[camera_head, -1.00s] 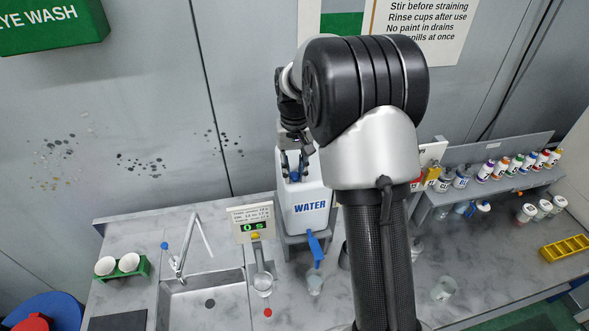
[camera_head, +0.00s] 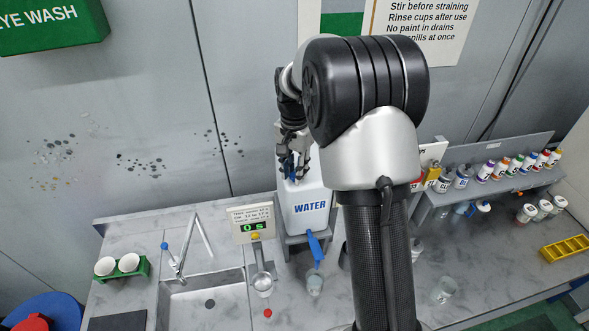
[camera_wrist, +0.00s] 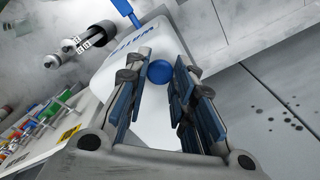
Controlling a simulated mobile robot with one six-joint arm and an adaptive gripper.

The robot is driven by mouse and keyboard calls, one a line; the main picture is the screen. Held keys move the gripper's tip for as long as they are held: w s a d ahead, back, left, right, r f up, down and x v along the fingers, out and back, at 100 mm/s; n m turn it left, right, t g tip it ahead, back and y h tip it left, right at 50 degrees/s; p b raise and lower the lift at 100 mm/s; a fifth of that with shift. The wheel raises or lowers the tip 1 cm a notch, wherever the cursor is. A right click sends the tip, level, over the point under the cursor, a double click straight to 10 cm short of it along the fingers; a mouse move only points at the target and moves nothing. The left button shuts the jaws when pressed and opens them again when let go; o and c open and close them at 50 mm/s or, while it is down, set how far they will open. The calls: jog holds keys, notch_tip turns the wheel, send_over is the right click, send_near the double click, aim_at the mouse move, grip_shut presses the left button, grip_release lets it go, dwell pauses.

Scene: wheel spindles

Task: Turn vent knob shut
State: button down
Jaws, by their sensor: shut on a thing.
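The white water container (camera_head: 306,212), lettered WATER, stands on a grey stand at the back of the counter. Its blue round vent knob (camera_wrist: 160,72) is on the top, between my fingertips in the wrist view. My gripper (camera_head: 291,178) reaches down onto the container's top from above. Its blue-padded fingers are shut on the knob, one on each side. In the head view the fingers mostly hide the knob. A blue tap lever (camera_head: 315,246) is at the container's lower front.
A clear cup (camera_head: 315,284) stands below the tap. Left of it are a timer display (camera_head: 252,226) reading 0 s, a metal cup (camera_head: 262,284) and the sink (camera_head: 205,305). Paint bottles (camera_head: 500,168) line a shelf at right.

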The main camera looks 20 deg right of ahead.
dwell(0.5)
jog(key=c, duration=1.3)
grip_release()
jog(key=shift+c, duration=0.2)
notch_tip(320, 180, up, 12)
